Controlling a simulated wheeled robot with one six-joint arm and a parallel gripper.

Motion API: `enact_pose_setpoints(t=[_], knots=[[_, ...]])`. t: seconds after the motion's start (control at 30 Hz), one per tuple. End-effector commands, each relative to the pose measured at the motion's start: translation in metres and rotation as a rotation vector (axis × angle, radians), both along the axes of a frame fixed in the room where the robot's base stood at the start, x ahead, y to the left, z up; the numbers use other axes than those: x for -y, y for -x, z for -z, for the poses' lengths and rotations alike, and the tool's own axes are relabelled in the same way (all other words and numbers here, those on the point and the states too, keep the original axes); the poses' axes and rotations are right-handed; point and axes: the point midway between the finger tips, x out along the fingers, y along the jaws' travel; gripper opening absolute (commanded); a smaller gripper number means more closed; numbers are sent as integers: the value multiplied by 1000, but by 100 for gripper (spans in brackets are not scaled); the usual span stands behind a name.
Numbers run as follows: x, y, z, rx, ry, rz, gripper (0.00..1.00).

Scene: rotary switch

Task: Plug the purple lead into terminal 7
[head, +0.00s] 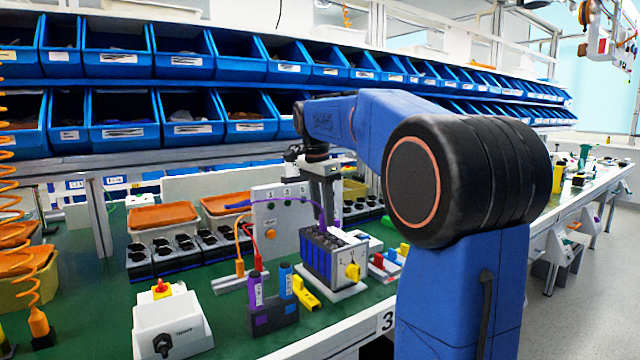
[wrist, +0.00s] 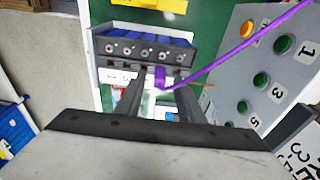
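My gripper (head: 324,212) points down over the switch. Its fingers (wrist: 160,92) close around the purple lead's plug (wrist: 160,76), just beside the terminal row. I cannot tell whether the plug touches the switch. The purple lead (wrist: 245,47) runs from the plug to the upper right; in the head view it arcs left.
A grey panel (head: 285,207) with green buttons in the wrist view stands behind the switch. Orange (head: 239,267) and red (head: 257,262) leads, a dark holder (head: 274,318), a yellow block (head: 306,293) and a white button box (head: 172,325) are to the left. Blue bins (head: 184,52) line the back.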

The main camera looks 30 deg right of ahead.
Motion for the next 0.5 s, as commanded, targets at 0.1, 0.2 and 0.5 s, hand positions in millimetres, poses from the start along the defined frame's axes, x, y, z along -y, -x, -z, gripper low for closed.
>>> enact_pose_setpoints(t=[0.1,0.2,0.5], knots=[[-2,0,-19,3,1,0,35],[-5,-1,-39,3,1,0,35],[-12,-1,-98,2,0,0,35]])
